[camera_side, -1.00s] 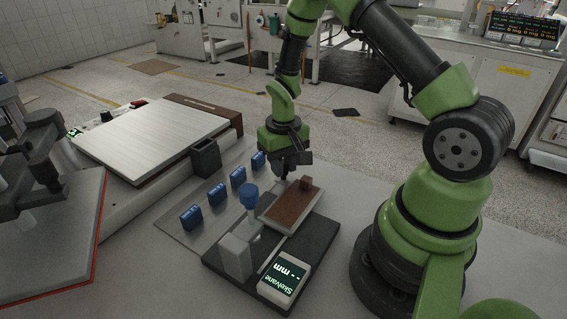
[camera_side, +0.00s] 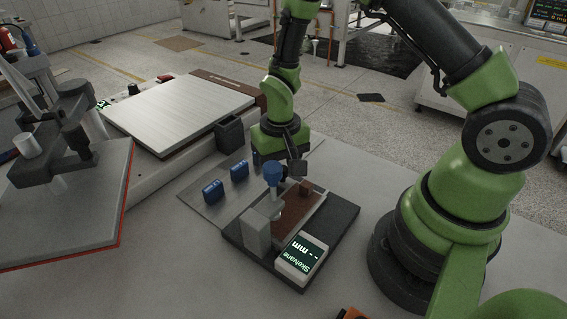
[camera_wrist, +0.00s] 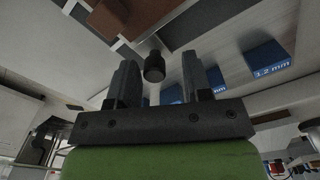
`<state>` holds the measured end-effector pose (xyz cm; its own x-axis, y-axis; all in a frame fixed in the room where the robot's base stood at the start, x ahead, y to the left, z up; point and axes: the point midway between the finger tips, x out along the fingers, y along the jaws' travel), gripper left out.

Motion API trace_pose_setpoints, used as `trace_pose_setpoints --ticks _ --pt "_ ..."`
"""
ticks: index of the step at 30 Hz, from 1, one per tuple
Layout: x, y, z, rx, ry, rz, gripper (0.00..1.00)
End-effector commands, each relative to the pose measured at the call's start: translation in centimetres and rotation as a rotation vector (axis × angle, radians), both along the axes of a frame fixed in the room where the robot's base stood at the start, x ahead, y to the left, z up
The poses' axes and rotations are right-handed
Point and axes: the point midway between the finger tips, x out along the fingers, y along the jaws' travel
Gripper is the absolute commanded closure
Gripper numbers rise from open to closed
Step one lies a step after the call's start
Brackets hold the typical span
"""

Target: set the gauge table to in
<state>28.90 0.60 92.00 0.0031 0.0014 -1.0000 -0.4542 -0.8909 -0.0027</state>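The gauge has a dark base (camera_side: 340,219), a grey post (camera_side: 256,232) topped by a blue knob (camera_side: 273,173), and a display (camera_side: 302,257) reading "-- mm". Its brown table (camera_side: 304,214) carries a small brown block (camera_side: 306,187); brown also shows at the top left of the wrist view (camera_wrist: 125,14). My gripper (camera_side: 296,168) is low at the table's far end. In the wrist view its two fingers (camera_wrist: 158,78) are apart, with a dark round knob (camera_wrist: 154,66) in the gap, apparently clear of both. Whether they touch anything in the side view is hidden.
Blue blocks (camera_side: 212,192) stand in a row on a grey strip left of the gauge; one in the wrist view reads 1.2 mm (camera_wrist: 268,60). A dark open box (camera_side: 230,134) and a large metal plate (camera_side: 178,113) lie behind.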

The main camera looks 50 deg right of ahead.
Motion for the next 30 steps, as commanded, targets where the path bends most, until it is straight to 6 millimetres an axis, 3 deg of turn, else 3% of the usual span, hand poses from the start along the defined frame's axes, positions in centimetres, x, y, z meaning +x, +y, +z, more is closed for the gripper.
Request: trace_pose_setpoints --ticks 11,24,30 --pt "0.0 -0.1 0.5 -0.001 0.0 0.001 0.51" --pt "0.0 -0.1 8.0 -0.001 -0.004 0.001 0.51" --pt "0.0 -0.1 9.8 -0.001 0.0 0.001 0.51"
